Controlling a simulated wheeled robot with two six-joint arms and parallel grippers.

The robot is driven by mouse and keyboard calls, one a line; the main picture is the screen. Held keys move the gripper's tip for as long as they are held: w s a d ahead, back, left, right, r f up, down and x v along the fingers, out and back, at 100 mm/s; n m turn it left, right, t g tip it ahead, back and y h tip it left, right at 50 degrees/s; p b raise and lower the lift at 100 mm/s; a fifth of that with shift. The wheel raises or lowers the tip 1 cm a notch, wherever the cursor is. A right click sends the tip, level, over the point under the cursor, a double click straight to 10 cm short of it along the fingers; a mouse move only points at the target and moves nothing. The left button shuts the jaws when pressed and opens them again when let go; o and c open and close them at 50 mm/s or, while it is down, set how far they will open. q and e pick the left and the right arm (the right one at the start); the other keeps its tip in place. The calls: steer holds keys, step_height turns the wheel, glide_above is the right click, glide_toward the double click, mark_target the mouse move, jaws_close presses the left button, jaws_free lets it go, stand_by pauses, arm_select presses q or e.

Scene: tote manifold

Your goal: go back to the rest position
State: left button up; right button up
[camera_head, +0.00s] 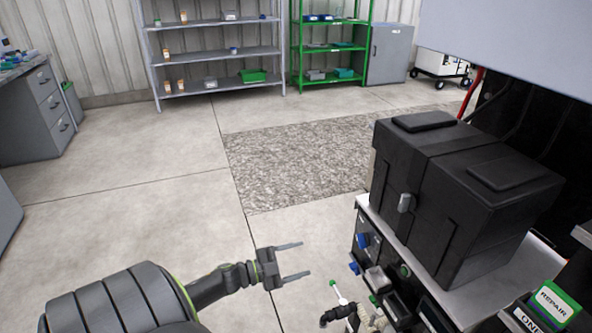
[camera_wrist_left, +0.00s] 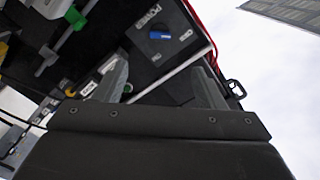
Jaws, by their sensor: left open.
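My left gripper (camera_head: 291,262) reaches in from the lower left over bare floor. Its two fingers are apart with nothing between them. It is to the left of the workstation with the black tote, clear of it in the head view. In the left wrist view my left gripper (camera_wrist_left: 165,88) shows its two grey fingers spread. Behind them is a dark panel (camera_wrist_left: 172,62) with a blue knob (camera_wrist_left: 160,35) and a label reading POWER. My right gripper is not in view.
A closed black tote (camera_head: 440,235) sits on the workstation at the right. Green and black REPAIR boxes (camera_head: 552,302) stand at the lower right. A grey shelf (camera_head: 215,52), a green shelf (camera_head: 330,45) and a drawer cabinet (camera_head: 40,115) stand farther back. The middle floor and grey mat (camera_head: 295,160) are clear.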

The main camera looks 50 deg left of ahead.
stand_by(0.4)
arm_select(q)
steer(key=s+f+n+g+y+p, duration=0.25)
steer(key=s+f+n+y, duration=0.2)
steer(key=s+f, duration=0.5)
steer(key=s+f+n+g+y+p, duration=0.2)
steer(key=s+f+n+g+y, duration=0.3)
steer(key=f, duration=0.7)
steer(key=s+d+f+n+g+h+p, duration=0.1)
steer(key=s+d+f+n+g, duration=0.1)
steer(key=s+d+f+g, duration=0.2)
steer(key=s+d+f+n+g+p, duration=0.2)
steer(key=s+d+f+g, duration=0.2)
steer(key=s+d, duration=0.6)
steer(key=s+f, duration=0.2)
steer(key=s, duration=0.7)
steer(key=shift+d+h, duration=0.35)
